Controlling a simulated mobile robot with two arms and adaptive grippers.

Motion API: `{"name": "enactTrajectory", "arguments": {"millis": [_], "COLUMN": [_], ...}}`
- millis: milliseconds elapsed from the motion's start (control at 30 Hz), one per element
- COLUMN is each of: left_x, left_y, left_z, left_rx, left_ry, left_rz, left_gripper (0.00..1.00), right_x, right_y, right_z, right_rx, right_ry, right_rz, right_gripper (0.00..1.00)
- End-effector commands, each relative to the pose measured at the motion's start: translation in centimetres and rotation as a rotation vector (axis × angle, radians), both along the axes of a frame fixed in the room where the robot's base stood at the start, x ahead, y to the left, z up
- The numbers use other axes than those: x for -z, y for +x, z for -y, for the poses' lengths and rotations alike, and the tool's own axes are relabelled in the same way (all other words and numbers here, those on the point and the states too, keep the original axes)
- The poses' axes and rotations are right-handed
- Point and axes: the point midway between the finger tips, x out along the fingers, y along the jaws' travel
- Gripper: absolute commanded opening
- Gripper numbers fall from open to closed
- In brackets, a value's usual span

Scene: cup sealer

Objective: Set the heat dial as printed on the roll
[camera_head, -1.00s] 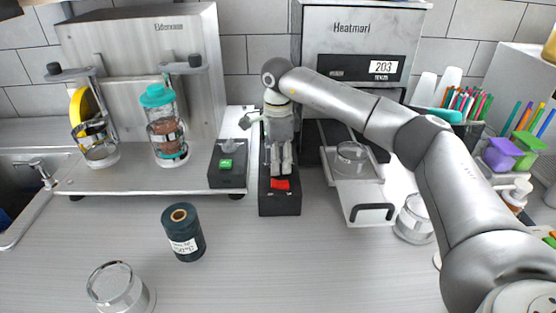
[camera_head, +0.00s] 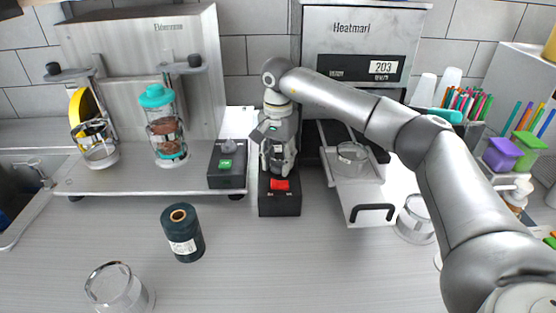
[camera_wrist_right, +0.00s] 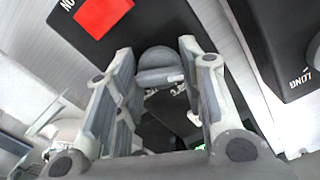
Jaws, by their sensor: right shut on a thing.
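The heat dial is a grey knob (camera_wrist_right: 160,62) on a black control box (camera_head: 280,204) with a red switch (camera_head: 280,184). My right gripper (camera_head: 277,168) points down over the box behind the switch. In the right wrist view, its fingers stand on both sides of the knob and are shut on it. The head view hides the knob behind the gripper. The roll (camera_head: 181,220) is dark teal and stands upright at front left. Its white label (camera_head: 183,247) faces me, but its print is too small to read. My left gripper is not in view.
The Heatmari sealer (camera_head: 350,35) has a display (camera_head: 384,67) that reads 203. Its drawer (camera_head: 363,190) is out with a clear cup. Left stands another black box (camera_head: 228,166) with a green switch. A clear cup (camera_head: 115,290) stands front left. The front counter is mostly clear.

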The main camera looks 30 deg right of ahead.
Motion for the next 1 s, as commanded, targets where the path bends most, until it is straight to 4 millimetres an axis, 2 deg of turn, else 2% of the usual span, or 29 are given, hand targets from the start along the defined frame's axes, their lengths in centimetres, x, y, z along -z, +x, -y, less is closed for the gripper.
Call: {"name": "enactTrajectory", "arguments": {"millis": [300,833,867,1000], "left_x": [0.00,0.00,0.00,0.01], "left_y": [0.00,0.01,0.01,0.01], "left_z": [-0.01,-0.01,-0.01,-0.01], "left_rx": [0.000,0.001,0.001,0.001], "left_ry": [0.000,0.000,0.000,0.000], "left_rz": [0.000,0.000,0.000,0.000], "left_gripper": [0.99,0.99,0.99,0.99], "right_x": [-0.33,-0.36,-0.36,-0.27], "right_y": [0.17,0.19,0.20,0.14], "right_z": [0.06,0.05,0.06,0.05], "right_rx": [-0.115,-0.138,-0.138,-0.138], "right_ry": [0.002,0.000,0.000,0.001], "right_rz": [0.009,0.010,0.010,0.007], "right_gripper": [0.13,0.13,0.39,0.57]}}
